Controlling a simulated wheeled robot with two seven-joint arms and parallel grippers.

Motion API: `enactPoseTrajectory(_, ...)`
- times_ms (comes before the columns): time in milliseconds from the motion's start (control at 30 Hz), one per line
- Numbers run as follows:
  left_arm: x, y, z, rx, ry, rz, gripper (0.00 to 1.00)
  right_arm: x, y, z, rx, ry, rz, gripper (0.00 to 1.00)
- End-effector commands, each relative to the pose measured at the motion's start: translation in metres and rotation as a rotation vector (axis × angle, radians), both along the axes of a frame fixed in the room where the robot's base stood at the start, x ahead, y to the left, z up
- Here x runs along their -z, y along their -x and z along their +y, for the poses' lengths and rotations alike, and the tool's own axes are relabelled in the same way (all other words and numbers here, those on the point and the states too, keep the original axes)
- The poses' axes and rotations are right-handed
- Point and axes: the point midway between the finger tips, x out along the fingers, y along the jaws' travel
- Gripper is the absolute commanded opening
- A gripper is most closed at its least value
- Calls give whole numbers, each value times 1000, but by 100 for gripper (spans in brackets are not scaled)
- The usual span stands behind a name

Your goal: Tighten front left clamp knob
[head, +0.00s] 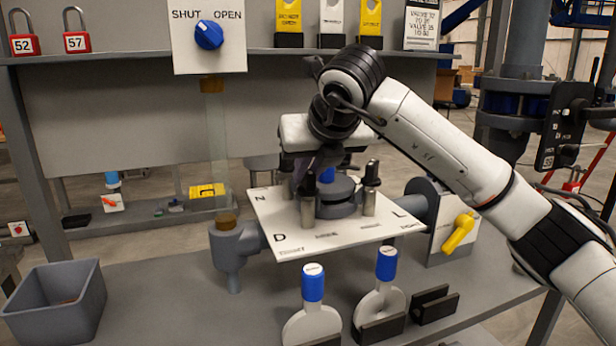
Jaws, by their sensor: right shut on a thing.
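The white square plate (290,240) with letters N, D and L sits on the bench's pipe assembly, around a dark round housing (340,208) with a blue part on top. The front left clamp (308,212) is a silver upright post with a dark knob (308,186) on top. My right gripper (303,176) comes down from above and is shut on this knob, its fingers partly hiding it. The front right clamp (370,200) stands upright with its dark knob clear of the gripper. The rear clamps are mostly hidden behind my gripper. My left gripper is out of view.
Two blue-handled paddles (313,285) (386,265) stand in front of the plate. A grey bin (55,305) is at the left. A yellow valve handle (459,232) is at the right, and a clear vertical tube (217,150) rises left of the plate.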

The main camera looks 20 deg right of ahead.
Motion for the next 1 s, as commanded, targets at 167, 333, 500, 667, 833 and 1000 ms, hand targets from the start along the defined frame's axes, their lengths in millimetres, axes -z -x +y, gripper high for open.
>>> enactPoseTrajectory(167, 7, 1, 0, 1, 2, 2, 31, -1, 0, 1, 168, 0, -2, 0)
enactPoseTrajectory(333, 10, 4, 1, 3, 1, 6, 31, -1, 0, 1, 328, 1, -2, 0)
enactPoseTrajectory(500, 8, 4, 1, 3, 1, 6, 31, -2, 0, 1, 474, 0, -2, 0)
enactPoseTrajectory(667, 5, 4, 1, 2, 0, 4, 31, -2, 0, 0, 588, 0, -1, 0)
enactPoseTrajectory(833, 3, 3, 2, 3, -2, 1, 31, -2, 0, 0, 675, -2, -2, 0)
enactPoseTrajectory(1000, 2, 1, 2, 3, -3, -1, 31, -2, 0, 0, 728, -3, -1, 0)
